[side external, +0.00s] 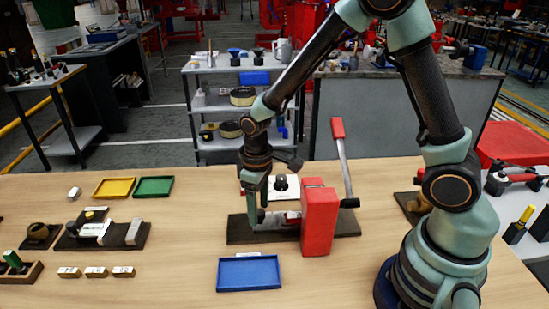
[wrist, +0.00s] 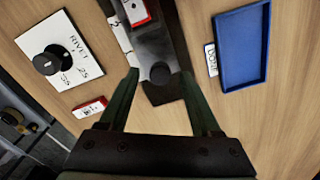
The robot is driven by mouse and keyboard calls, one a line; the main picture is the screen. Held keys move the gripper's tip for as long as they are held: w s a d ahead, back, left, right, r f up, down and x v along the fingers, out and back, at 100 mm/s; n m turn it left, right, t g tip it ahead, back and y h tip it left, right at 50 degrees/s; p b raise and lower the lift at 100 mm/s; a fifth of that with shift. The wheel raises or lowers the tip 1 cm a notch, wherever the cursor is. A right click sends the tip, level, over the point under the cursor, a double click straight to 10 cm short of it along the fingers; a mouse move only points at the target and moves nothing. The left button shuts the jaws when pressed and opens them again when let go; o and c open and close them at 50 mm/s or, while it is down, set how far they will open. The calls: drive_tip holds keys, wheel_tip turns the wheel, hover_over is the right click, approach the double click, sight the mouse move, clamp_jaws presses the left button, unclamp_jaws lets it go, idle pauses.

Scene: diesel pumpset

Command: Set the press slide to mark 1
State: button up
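The red press (side external: 320,220) stands on a dark base plate (side external: 240,232) on the bench, its lever with a red grip (side external: 338,128) raised. In the wrist view a grey slide (wrist: 150,45) runs along the dark base and carries a round black knob (wrist: 160,74). A white strip with marks (wrist: 121,38) lies beside the slide; I cannot read which mark it stands at. My gripper (side external: 257,212) points down over the left end of the base. In the wrist view its two fingers (wrist: 159,82) are spread, one on each side of the knob, with gaps showing.
A white dial panel (wrist: 62,40) with a black knob lies beside the base. A blue tray (side external: 249,274) lies in front of the press. Yellow (side external: 114,187) and green (side external: 153,186) trays, a dark fixture (side external: 130,241) and several small labelled blocks lie to the left.

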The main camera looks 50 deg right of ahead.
wheel_tip(320, 180, up, 12)
idle(0.7)
drive_tip(key=shift+s+r, duration=0.1)
drive_tip(key=s+d+r+m+t, duration=0.3)
drive_tip(key=s+d+r+t, duration=0.2)
drive_tip(key=s+r, duration=0.3)
drive_tip(key=shift+s+d+m+t, duration=0.15)
drive_tip(key=shift+d+m+t, duration=0.15)
drive_tip(key=shift+d+m, duration=0.1)
